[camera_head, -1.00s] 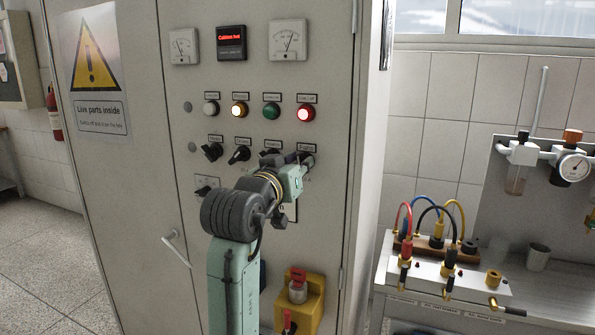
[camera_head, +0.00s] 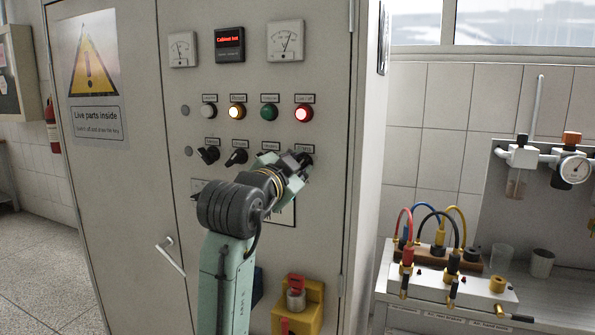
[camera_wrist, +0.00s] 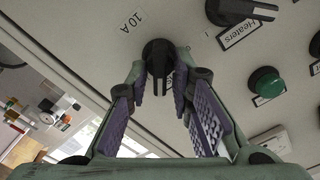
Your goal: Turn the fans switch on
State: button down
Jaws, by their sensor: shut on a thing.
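The grey cabinet (camera_head: 330,60) carries a row of black rotary switches below its lamps. My gripper (camera_head: 298,163) is at the rightmost switch (camera_head: 307,160), largely covering it in the head view. In the wrist view my gripper (camera_wrist: 159,72) has its two fingertips on either side of the black knob of this switch (camera_wrist: 157,48), shut on it. The neighbouring switch (camera_wrist: 240,10) has a "Heaters" label (camera_wrist: 238,33). Two more switches (camera_head: 208,154) (camera_head: 237,157) are further left.
Above the switches are lamps; the amber (camera_head: 238,112) and red (camera_head: 303,113) ones are lit. A bench with cables (camera_head: 440,285) stands to the right. A door handle (camera_head: 170,255) sticks out at left.

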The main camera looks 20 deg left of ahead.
jog(key=shift+m, duration=0.6)
jog(key=c, duration=1.7)
grip_release()
jog(key=s, duration=1.2)
jog(key=shift+a, duration=0.2)
